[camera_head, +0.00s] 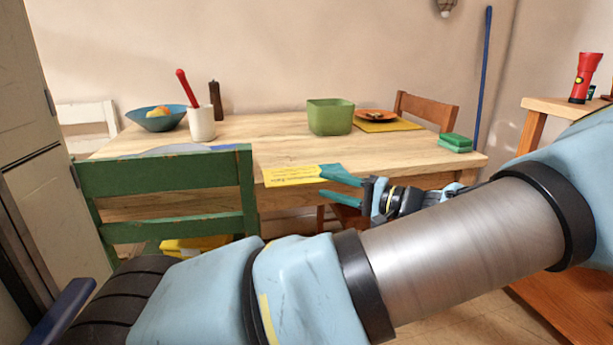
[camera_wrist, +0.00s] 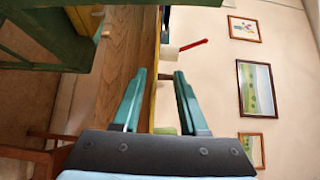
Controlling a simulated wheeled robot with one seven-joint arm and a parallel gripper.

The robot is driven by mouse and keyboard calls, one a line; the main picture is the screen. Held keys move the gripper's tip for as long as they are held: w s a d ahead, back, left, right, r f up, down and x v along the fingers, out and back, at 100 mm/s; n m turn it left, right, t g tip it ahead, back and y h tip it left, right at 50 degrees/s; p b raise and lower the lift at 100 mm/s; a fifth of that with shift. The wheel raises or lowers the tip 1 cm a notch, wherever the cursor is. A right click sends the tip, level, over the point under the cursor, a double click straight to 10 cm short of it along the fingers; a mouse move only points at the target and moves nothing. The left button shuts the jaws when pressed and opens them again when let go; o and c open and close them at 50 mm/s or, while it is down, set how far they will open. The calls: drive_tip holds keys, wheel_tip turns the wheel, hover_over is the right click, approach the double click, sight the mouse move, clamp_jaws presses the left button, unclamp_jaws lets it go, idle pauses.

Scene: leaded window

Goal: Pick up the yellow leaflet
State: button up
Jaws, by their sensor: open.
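The yellow leaflet (camera_head: 292,176) lies flat at the front edge of the wooden table in the head view and appears to overhang it. My gripper (camera_head: 335,181) is open at the leaflet's right end, its upper teal finger covering that end. In the wrist view, my gripper (camera_wrist: 160,73) shows two spread fingers, and a thin yellow strip (camera_wrist: 156,50), which looks like the leaflet edge-on, runs between them. Whether either finger touches it I cannot tell.
The table (camera_head: 275,150) bears a green bin (camera_head: 330,117), a white cup (camera_head: 201,123), a blue bowl (camera_head: 156,121) and green sponges (camera_head: 455,142). A green chair (camera_head: 165,175) stands before the table, left of the leaflet. An orange-brown chair (camera_head: 427,107) is behind.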

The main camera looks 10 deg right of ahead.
sight(313, 183)
drive_tip(key=x, duration=0.5)
drive_tip(key=shift+w+a+f, duration=0.2)
drive_tip(key=shift+w+f, duration=0.1)
drive_tip(key=shift+w, duration=0.05)
clamp_jaws()
idle(0.3)
